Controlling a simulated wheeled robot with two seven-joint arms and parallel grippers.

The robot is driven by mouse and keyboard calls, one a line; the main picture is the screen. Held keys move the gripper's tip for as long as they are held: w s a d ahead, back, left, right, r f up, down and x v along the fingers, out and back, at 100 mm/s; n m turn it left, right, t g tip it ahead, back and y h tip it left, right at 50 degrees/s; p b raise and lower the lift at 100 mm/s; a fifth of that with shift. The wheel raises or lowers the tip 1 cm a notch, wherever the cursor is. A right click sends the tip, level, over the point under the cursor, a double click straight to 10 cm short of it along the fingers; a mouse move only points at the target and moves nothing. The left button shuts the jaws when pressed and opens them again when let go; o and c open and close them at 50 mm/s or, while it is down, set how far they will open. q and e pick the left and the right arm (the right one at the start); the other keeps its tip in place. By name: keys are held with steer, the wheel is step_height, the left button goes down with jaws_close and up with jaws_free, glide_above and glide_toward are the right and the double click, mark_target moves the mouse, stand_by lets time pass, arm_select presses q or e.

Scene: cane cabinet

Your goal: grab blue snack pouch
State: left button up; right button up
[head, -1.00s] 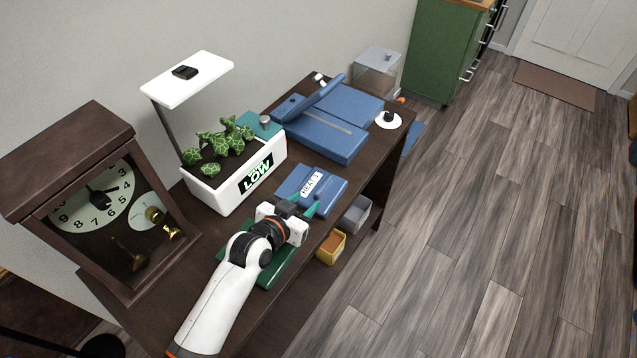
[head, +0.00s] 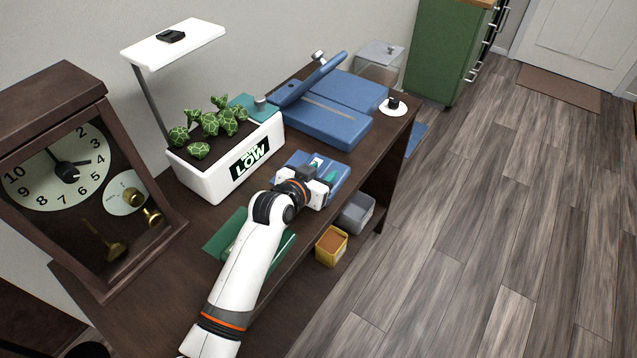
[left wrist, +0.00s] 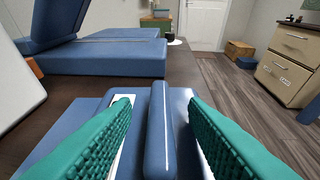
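The blue snack pouch (head: 339,168) lies flat on the dark wooden table, partly covered by my left gripper. In the left wrist view the pouch (left wrist: 158,135) shows a raised middle ridge with a thin white line, and part of a white label on its left side. My left gripper (head: 323,174) is over the pouch. Its green ribbed fingers (left wrist: 158,115) are open, one on each side of the ridge, with a gap visible on both sides. The undersides of the fingertips are hidden. My right gripper is not in view.
A green flat item (head: 226,232) lies partly under my left arm. A white planter (head: 210,178), a wooden clock (head: 70,185) and a blue hinged device (head: 325,122) stand on the table (head: 170,240). A yellow bin (head: 331,246) and a grey bin (head: 357,213) sit on the lower shelf.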

arm_select(q)
jaws_close()
